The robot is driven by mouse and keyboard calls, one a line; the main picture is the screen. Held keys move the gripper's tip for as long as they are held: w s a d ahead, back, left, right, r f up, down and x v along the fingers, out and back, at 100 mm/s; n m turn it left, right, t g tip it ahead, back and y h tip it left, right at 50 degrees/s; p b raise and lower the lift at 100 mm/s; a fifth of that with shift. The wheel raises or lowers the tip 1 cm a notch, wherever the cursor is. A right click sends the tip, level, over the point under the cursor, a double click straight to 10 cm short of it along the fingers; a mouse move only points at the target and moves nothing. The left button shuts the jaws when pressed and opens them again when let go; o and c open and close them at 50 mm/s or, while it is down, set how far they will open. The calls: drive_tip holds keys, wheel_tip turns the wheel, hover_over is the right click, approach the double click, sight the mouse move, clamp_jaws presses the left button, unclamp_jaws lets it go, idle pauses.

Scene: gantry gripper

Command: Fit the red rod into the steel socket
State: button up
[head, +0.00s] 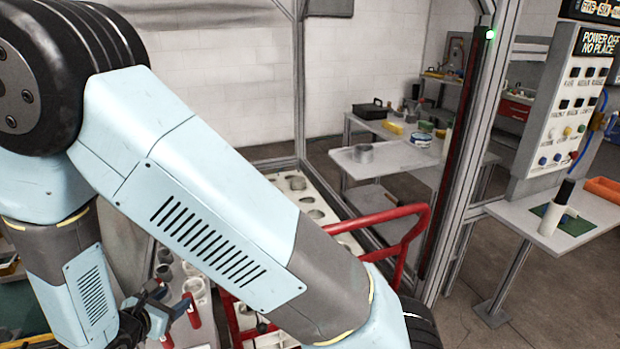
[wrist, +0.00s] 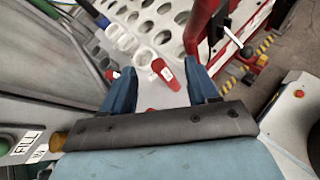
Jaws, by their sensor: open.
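The red rod (wrist: 168,76), with a white label, shows between and just beyond the fingertips in the wrist view. It also shows in the head view (head: 191,310), upright beside the fingers. My gripper (wrist: 161,78) is open, with one blue finger on each side of the rod's line; I cannot tell whether either touches it. My gripper is small and partly hidden at the lower left of the head view (head: 172,298). Grey ring-shaped holders (wrist: 118,37) stand beyond the rod. I cannot tell which, if any, is the steel socket.
A white rack with round holes (wrist: 163,38) lies ahead. A red tubular rail (head: 380,219) stands beside it, and a metal frame post (head: 455,170) rises to the right. A side table (head: 385,160) carries a grey ring. My arm hides much of the head view.

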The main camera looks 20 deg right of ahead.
drive_tip(key=d+r+m+g, duration=0.7)
drive_tip(key=d+r+m, duration=0.6)
drive_tip(key=d+r, duration=0.6)
drive_tip(key=s+d+r+m+t+y, duration=0.2)
drive_tip(key=s+d+r+m+y, duration=0.4)
drive_tip(key=s+d+r+m, duration=0.6)
drive_tip(key=s+r+m, duration=0.1)
drive_tip(key=s, duration=0.1)
drive_tip(key=shift+s+r+y, duration=0.2)
drive_tip(key=shift+s+y, duration=0.1)
drive_tip(key=shift+y, duration=0.1)
drive_tip(key=shift+c, duration=0.3)
